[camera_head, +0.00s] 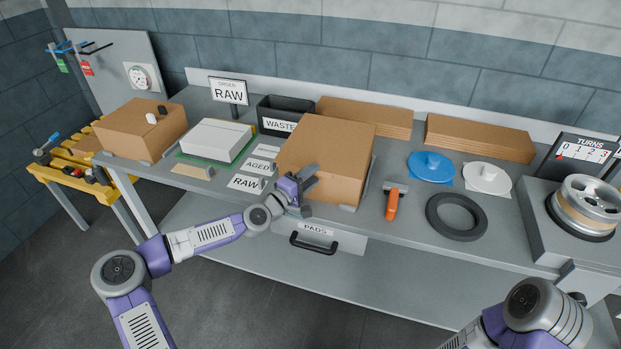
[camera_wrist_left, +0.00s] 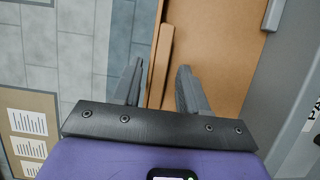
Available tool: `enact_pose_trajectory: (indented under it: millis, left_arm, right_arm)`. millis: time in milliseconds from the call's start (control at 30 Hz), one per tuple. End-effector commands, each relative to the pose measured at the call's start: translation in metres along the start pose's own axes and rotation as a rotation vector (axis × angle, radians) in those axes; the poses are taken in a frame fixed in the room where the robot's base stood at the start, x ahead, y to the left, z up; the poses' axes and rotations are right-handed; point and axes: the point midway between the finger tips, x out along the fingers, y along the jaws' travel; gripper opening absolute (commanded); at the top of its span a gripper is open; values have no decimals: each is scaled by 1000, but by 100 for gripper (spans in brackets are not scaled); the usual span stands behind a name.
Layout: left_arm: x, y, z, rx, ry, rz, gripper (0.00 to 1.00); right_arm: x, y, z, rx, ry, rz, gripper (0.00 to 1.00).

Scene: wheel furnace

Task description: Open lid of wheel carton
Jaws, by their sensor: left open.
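A large brown carton (camera_head: 328,146) stands closed in the middle of the bench, its flat top unbroken. My left gripper (camera_head: 312,183) is at the carton's near left side, fingers apart, with nothing visibly gripped. In the left wrist view the open left gripper (camera_wrist_left: 160,86) has a narrow cardboard edge (camera_wrist_left: 161,62) in line with the gap between its fingers. The broad carton face (camera_wrist_left: 218,52) lies to the right there. I cannot tell whether a finger touches the carton. My right arm shows at the lower right; its gripper is out of view.
A PADS drawer handle (camera_head: 314,243) sits below the carton. RAW and AGED labels lie left of it. An orange-handled tool (camera_head: 392,204), black ring (camera_head: 456,215) and blue disc (camera_head: 430,172) lie to its right. Flat cardboard (camera_head: 364,117) and a WASTE bin (camera_head: 284,108) stand behind.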

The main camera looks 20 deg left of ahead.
Motion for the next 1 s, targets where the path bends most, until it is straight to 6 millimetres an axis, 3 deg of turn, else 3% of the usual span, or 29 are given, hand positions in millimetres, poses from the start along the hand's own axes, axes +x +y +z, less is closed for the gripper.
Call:
enact_pose_trajectory:
  millis: [267,567,1000]
  left_arm:
    - [2,0,0,0,0,-1,43]
    - [2,-1,0,0,0,-2,0]
    - [-1,2,-2,-5,4,-14,0]
  right_arm:
    - [0,0,0,0,0,0,43]
    - [0,0,0,0,0,0,43]
    - [-5,-2,0,0,0,0,43]
